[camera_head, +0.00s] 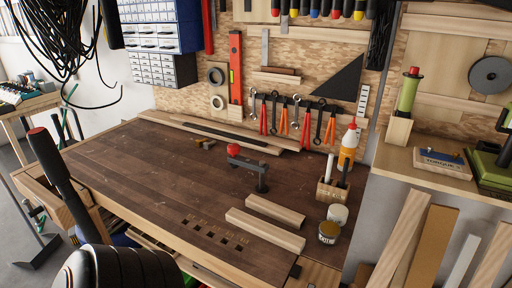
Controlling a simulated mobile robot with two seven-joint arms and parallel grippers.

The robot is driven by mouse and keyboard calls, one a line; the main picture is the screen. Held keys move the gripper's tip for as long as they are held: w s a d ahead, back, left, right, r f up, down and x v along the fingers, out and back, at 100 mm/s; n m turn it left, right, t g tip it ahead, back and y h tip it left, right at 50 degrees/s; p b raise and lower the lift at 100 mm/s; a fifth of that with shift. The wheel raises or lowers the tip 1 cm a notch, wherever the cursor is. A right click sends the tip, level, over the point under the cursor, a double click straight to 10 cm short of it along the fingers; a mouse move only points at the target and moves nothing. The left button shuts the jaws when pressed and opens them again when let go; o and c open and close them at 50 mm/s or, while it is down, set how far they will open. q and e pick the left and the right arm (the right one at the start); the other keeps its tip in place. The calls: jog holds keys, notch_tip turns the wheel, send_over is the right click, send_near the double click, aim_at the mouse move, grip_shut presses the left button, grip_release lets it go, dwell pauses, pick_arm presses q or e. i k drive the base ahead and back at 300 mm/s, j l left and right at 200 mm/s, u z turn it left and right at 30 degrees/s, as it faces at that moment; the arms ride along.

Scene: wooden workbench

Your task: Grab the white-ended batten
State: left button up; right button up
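No batten with a clearly white end can be made out. Two short pale wooden battens lie on the workbench (150,165) near its front right: a longer front one (265,230) and a shorter one (275,211) just behind it. Several boards lean upright at the lower right; among them are a pale one (403,240), a brown one (432,246) and a narrow whitish one (461,262). Their lower ends are cut off by the frame. Neither of my grippers is in view.
A red-knobbed clamp (262,178) stands mid-bench. A wooden pen holder (331,193), a white cup (337,215), a tin (328,232) and a glue bottle (348,146) crowd the right edge. Long strips (225,134) lie at the back. The bench's left half is clear.

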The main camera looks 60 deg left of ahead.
aim_at(293, 243)
jog(key=u, duration=1.75)
jog(key=j, duration=0.35)
